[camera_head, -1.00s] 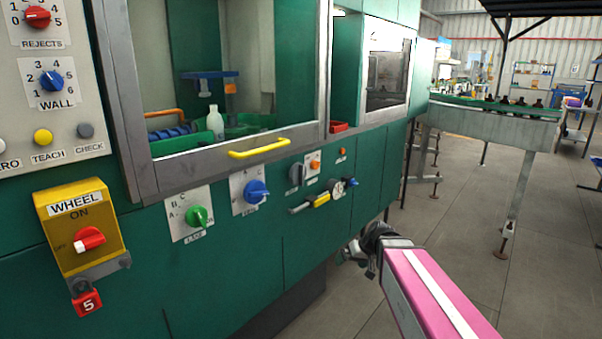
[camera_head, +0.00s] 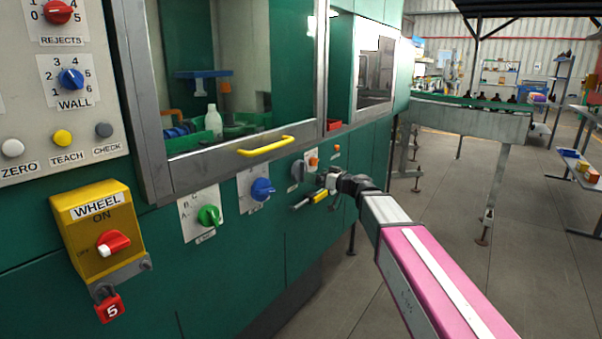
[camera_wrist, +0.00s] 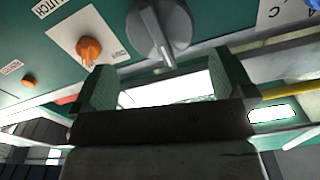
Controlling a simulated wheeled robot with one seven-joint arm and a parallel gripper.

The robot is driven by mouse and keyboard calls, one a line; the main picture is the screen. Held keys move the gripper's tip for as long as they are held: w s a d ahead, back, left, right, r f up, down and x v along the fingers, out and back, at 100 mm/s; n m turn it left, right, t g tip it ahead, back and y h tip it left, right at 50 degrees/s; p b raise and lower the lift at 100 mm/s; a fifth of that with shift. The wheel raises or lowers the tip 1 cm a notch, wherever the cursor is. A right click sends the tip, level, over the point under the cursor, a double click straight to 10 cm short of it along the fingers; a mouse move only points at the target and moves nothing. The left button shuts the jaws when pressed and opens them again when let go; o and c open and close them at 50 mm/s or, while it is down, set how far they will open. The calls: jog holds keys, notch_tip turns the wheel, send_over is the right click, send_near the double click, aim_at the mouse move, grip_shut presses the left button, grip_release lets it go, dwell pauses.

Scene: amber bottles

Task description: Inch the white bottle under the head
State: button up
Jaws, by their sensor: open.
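The white bottle (camera_head: 213,121) stands upright inside the green machine, behind its window. A blue bracket (camera_head: 204,75) with an orange part (camera_head: 226,86) is above it; I cannot tell whether the bottle is directly under it. My gripper (camera_head: 325,182) is outside the machine, in front of the lower panel, right of the grey knob (camera_head: 297,171). In the wrist view my gripper (camera_wrist: 162,85) is open, with nothing between its fingers. The grey knob (camera_wrist: 160,28) is just beyond the fingertips, and an orange knob (camera_wrist: 89,50) is beside it.
A yellow handle (camera_head: 266,146) crosses the window's lower frame. Green (camera_head: 209,215) and blue (camera_head: 262,189) knobs are on the panel. The yellow WHEEL switch box (camera_head: 97,235) has a red padlock (camera_head: 110,308).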

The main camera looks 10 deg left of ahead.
aim_at(299, 171)
jog(key=x, duration=0.8)
jog(key=shift+w+a, duration=0.15)
jog(key=shift+a, duration=0.2)
jog(key=c, duration=0.6)
